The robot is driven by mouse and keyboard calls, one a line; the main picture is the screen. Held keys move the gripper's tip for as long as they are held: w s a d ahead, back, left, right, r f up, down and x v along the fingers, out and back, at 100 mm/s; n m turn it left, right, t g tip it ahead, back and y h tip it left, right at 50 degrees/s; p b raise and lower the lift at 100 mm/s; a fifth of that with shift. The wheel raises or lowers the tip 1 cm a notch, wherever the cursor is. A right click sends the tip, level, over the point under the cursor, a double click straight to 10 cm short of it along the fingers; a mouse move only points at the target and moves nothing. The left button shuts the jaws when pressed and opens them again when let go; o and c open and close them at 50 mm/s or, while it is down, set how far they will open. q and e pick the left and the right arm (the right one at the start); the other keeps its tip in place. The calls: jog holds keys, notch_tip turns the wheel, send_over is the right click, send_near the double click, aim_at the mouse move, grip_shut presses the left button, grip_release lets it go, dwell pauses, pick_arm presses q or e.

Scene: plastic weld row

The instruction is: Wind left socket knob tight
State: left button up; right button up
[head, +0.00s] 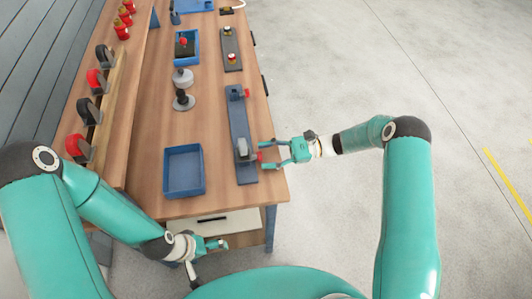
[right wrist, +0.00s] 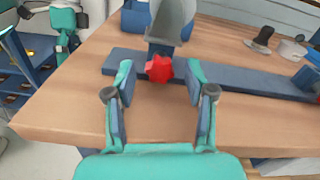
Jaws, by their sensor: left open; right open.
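A long blue-grey base (head: 238,122) lies along the table's right edge, with a grey socket at each end. The near socket (head: 242,149) has a red knob (head: 258,156) facing my right arm. In the right wrist view this red knob (right wrist: 159,68) lies between the tips of my right gripper (right wrist: 161,76), with a gap on each side. The right gripper (head: 264,155) is open. The far socket (head: 237,92) also has a red knob (head: 247,92). My left gripper (head: 216,244) is open and empty, off the table's front edge.
A blue tray (head: 183,193) stands left of the base. Farther back are a grey and black stand (head: 183,101), a blue box (head: 186,62) and a dark board with buttons (head: 231,57). A rack of clamps (head: 92,110) lines the left. The floor at right is clear.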

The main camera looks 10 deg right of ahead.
jog(key=c, duration=1)
jog(key=shift+a, duration=0.25)
grip_shut()
jog(key=shift+d, duration=0.2)
jog(key=shift+f+m+b, duration=0.1)
jog(key=shift+m+b, duration=0.5)
jog(key=shift+w+m+b, duration=0.1)
jog(key=shift+m+b, duration=0.6)
jog(key=shift+m, duration=0.2)
jog(key=shift+w+d+m+b, duration=0.1)
jog(key=shift+m+b, duration=0.55)
jog(key=shift+m, duration=1.25)
jog(key=shift+r, duration=0.2)
